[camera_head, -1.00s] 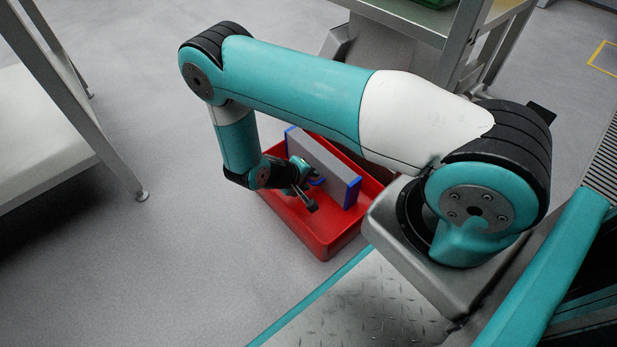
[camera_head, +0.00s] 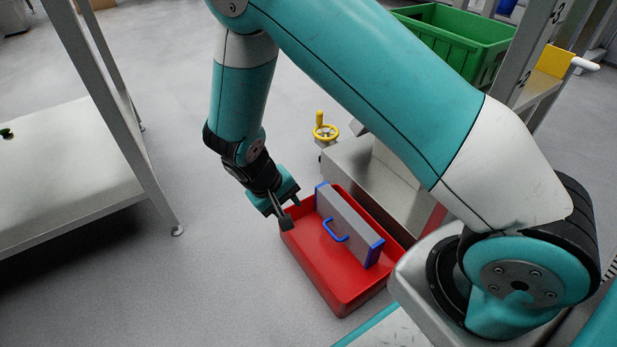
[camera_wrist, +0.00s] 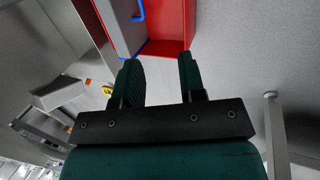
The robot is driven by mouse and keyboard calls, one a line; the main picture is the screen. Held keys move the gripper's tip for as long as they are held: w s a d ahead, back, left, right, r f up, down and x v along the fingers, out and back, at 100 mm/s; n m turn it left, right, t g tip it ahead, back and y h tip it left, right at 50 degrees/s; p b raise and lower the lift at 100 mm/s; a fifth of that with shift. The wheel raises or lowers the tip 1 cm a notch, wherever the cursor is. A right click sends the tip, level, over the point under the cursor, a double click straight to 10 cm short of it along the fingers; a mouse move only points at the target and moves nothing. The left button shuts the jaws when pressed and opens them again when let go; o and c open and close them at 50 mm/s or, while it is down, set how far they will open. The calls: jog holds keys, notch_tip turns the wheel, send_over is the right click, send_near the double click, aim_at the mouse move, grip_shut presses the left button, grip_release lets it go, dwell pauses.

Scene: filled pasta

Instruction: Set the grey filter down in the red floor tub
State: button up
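The grey filter (camera_head: 352,228) has blue end caps and a blue handle (camera_head: 335,231). It lies inside the red floor tub (camera_head: 325,268), along the tub's right side in the head view. My gripper (camera_head: 284,213) is at the tub's far left edge, apart from the handle. Its fingers are spread with nothing between them. In the wrist view my gripper (camera_wrist: 160,72) also shows as two separated dark green fingers. The tub (camera_wrist: 167,48) and the blue handle (camera_wrist: 138,10) show ahead of them, with part of the grey filter (camera_wrist: 122,24).
A steel-legged table (camera_head: 75,150) stands at left. A green crate (camera_head: 452,40) sits at upper right. A yellow handwheel (camera_head: 325,130) and a grey metal housing (camera_head: 375,180) are just behind the tub. The floor left of the tub is clear.

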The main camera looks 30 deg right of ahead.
notch_tip(320, 180, up, 11)
jog(key=s+a+y, duration=0.2)
jog(key=a+y, duration=0.1)
jog(key=s+a+r+n+y, duration=0.2)
jog(key=s+r+n+y, duration=0.3)
jog(key=s+r, duration=1.2)
jog(key=shift+a+r+n+t+y, duration=0.35)
jog(key=shift+r+n, duration=0.2)
jog(key=shift+n, duration=0.25)
jog(key=shift+s+a, duration=0.1)
